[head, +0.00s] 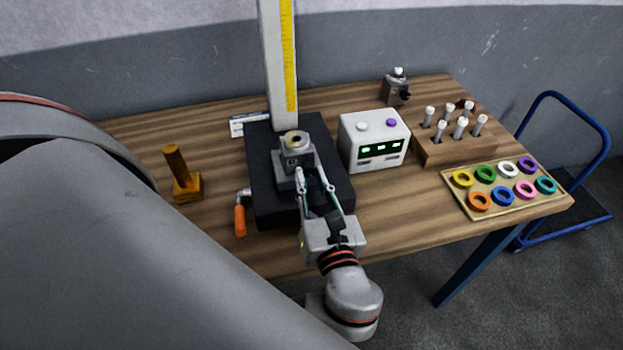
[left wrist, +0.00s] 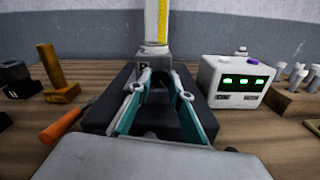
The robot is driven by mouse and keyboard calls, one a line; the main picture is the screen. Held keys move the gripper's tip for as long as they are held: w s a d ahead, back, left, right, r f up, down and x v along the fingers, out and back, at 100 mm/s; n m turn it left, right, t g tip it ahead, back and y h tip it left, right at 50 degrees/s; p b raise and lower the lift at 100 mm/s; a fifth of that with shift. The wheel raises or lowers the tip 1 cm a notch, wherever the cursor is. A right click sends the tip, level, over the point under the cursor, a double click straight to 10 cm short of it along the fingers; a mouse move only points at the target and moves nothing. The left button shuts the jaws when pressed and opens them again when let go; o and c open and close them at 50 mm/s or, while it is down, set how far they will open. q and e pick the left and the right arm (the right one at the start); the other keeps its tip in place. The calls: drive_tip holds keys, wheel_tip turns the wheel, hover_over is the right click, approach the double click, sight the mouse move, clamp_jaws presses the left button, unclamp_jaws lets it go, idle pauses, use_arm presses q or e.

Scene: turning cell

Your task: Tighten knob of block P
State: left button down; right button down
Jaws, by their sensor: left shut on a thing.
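Block P (head: 291,172) is a grey block standing on the black base plate (head: 266,205), with a round metal ring on top. In the left wrist view, block P (left wrist: 145,74) carries a dark letter that looks like P. My left gripper (head: 314,182) reaches to its near face. In the left wrist view my left gripper (left wrist: 161,91) has its fingers on either side of a dark part low on that face, shut on what seems to be the knob. The knob is mostly hidden by the fingers. My right gripper is not in view.
A tall column with a yellow scale (head: 289,60) rises behind the block. An orange-handled crank (head: 240,218) and a brass stand (head: 183,180) are on the left. A display box (head: 374,143), a wooden pin rack (head: 455,150) and a ring tray (head: 455,195) are on the right.

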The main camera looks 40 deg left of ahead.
use_arm(q)
drive_tip(key=shift+f, duration=0.15)
idle(0.3)
drive_tip(key=c, duration=2.1)
unclamp_jaws()
wheel_tip(320, 180, up, 10)
